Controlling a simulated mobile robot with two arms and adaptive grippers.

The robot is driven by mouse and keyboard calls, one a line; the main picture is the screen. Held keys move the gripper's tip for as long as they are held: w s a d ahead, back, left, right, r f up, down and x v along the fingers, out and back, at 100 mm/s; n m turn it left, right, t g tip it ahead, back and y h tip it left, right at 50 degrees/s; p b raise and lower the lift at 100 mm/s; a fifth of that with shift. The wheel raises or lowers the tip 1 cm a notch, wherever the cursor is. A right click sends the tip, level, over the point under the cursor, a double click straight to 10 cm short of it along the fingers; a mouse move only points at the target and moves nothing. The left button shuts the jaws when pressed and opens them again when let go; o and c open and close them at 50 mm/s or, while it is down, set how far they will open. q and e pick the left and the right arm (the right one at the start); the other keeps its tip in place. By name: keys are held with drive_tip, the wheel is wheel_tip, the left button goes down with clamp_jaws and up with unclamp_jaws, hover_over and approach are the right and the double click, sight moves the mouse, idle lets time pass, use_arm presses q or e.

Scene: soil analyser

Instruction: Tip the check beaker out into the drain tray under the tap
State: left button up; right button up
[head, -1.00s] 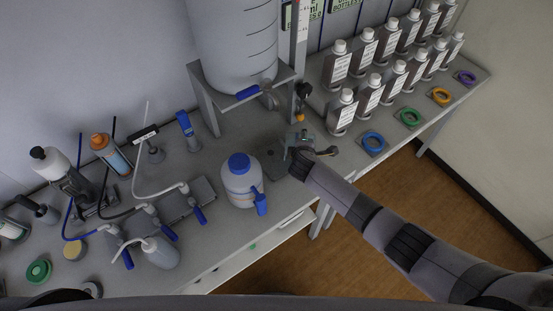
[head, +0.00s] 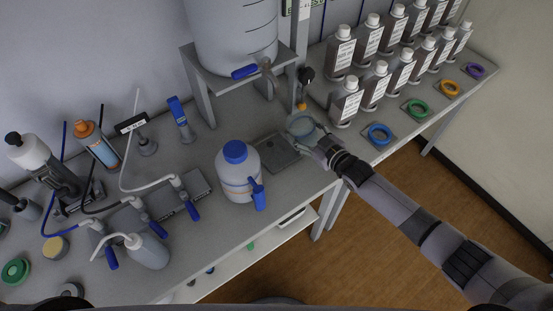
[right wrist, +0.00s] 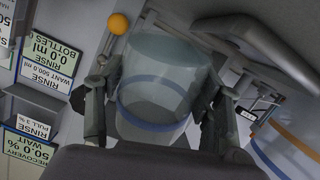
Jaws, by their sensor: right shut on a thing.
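The check beaker (head: 300,124) is a clear cup with a blue band, held at the right edge of the drain tray in the head view. It fills the middle of the right wrist view (right wrist: 155,88). My right gripper (head: 316,137) is shut on it, with a finger on each side of its wall. I cannot tell its exact tilt or whether it holds liquid. The drain tray (head: 280,154) is a flat grey plate on the bench, below and left of the beaker. The tap (head: 268,70) sticks out under the big tank, above the tray. My left gripper is not in view.
A white jug with a blue cap (head: 236,172) stands just left of the tray. The tank stand (head: 200,88) is behind. Labelled bottles (head: 347,102) and coloured rings (head: 380,134) lie to the right. An orange ball (right wrist: 119,23) shows near the beaker in the wrist view.

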sight(310, 130)
drive_tip(key=shift+a+r+m+t+y+b, duration=0.2)
drive_tip(key=shift+a+m+t+y+b, duration=0.15)
drive_tip(key=shift+m+y+b, duration=0.35)
drive_tip(key=shift+r+p, duration=0.3)
drive_tip(key=shift+p, duration=0.05)
drive_tip(key=shift+r+p, duration=1.15)
drive_tip(key=shift+r, duration=0.2)
drive_tip(key=shift+f, duration=0.1)
